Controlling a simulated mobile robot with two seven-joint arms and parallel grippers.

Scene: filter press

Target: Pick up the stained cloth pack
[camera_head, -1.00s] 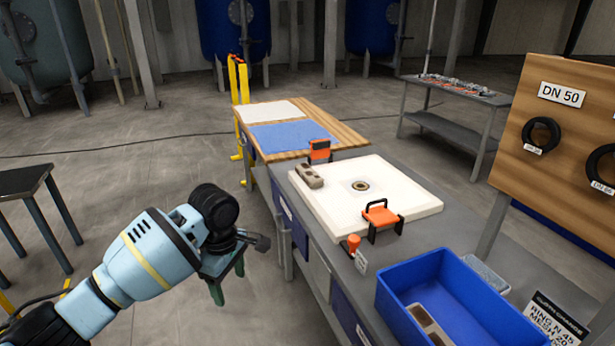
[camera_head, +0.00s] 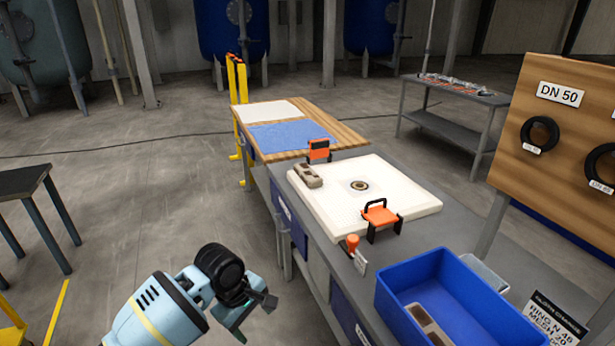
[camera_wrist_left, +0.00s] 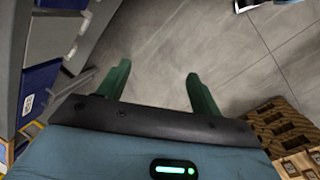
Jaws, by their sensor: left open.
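A small grey-brown pack (camera_head: 306,175) with darker marks lies on the far left corner of the white filter plate (camera_head: 410,198). A similar brown-grey pack (camera_head: 428,325) lies inside the blue bin (camera_head: 400,312); I cannot tell which one is the stained cloth pack. My left gripper (camera_head: 242,318) is left of the bench, over the floor, apart from both packs. In the left wrist view its two green fingers (camera_wrist_left: 160,90) are spread, with only floor between them. My right gripper is not in view.
Two orange-and-black clamps, one near (camera_head: 380,214) and one far (camera_head: 319,151), sit at the plate's edges. A wooden tabletop (camera_head: 335,131) with a blue cloth (camera_head: 290,135) lies behind.

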